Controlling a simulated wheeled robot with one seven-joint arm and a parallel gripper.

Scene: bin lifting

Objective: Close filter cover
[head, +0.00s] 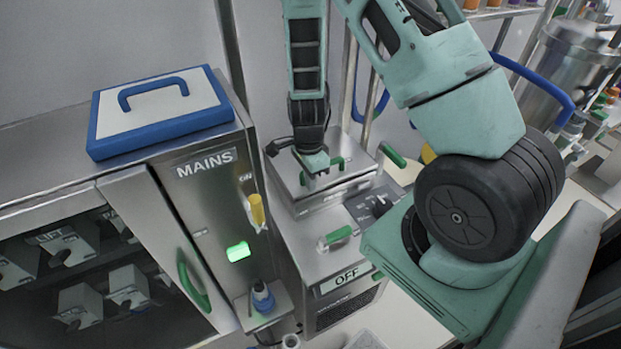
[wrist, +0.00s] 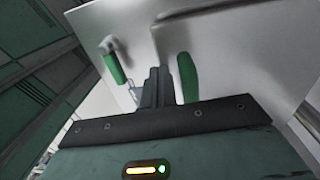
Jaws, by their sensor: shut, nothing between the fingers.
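The filter cover (head: 295,182) looks like the metal lid on the box in the middle of the head view. It lies roughly flat; I cannot tell whether it is fully seated. A green handle (head: 337,163) shows beside my gripper. My gripper (head: 316,174) points down over the lid, its fingers shut and empty. In the wrist view my shut fingers (wrist: 156,85) stand before a pale metal surface, with a green handle (wrist: 187,78) just right of them and another green handle (wrist: 115,66) to the left. Whether the fingertips touch the metal is not clear.
A MAINS cabinet (head: 205,165) with a yellow switch (head: 257,212) stands left of the box. A blue-edged white lid (head: 160,108) lies on it. A lower green handle (head: 338,236) and an OFF display (head: 346,278) are in front. My arm covers the right side.

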